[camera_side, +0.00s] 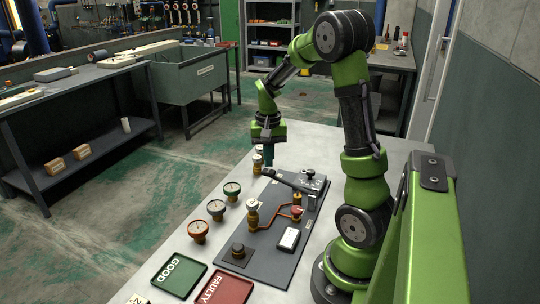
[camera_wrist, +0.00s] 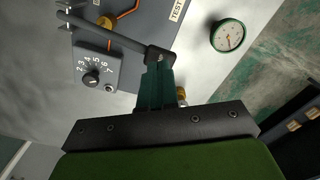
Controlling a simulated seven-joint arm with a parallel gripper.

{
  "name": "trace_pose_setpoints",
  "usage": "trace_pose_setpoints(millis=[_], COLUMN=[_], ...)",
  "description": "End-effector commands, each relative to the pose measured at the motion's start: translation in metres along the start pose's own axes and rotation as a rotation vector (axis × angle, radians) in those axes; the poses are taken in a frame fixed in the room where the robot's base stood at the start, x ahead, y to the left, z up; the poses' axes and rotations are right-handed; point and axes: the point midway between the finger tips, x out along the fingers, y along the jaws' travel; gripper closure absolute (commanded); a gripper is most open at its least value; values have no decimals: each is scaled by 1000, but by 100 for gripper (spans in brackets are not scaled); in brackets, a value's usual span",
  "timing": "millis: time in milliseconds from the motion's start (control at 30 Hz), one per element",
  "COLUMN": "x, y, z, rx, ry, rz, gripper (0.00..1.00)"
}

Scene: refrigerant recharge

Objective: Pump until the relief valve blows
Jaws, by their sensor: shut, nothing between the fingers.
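My gripper (camera_side: 269,158) points down over the far left end of the dark test board (camera_side: 245,255), with its fingers closed and empty. Its fingertips (camera_wrist: 157,66) are at the end of a dark lever (camera_wrist: 112,34); I cannot tell whether they press on it. The lever also shows in the side view (camera_side: 283,182), running from beneath the gripper toward a grey box. That box (camera_side: 313,180) has a black knob; in the wrist view the numbered dial (camera_wrist: 92,78) shows. Copper pipe (camera_side: 275,217) links a gauge (camera_side: 252,205) and a red-topped fitting (camera_side: 297,212). No relief valve is clearly identifiable.
A green GOOD tray (camera_side: 179,273) and red FAULTY tray (camera_side: 226,287) lie at the front.

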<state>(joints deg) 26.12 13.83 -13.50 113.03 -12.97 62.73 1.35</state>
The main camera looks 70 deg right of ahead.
Motion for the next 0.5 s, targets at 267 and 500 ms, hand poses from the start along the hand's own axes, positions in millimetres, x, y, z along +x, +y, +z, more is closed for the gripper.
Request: trace_pose_setpoints(millis=[267, 500], x=[3, 20], y=[0, 0], z=[0, 0], rx=[0, 1], ry=[-1, -2], rz=[1, 1], gripper=[100, 100])
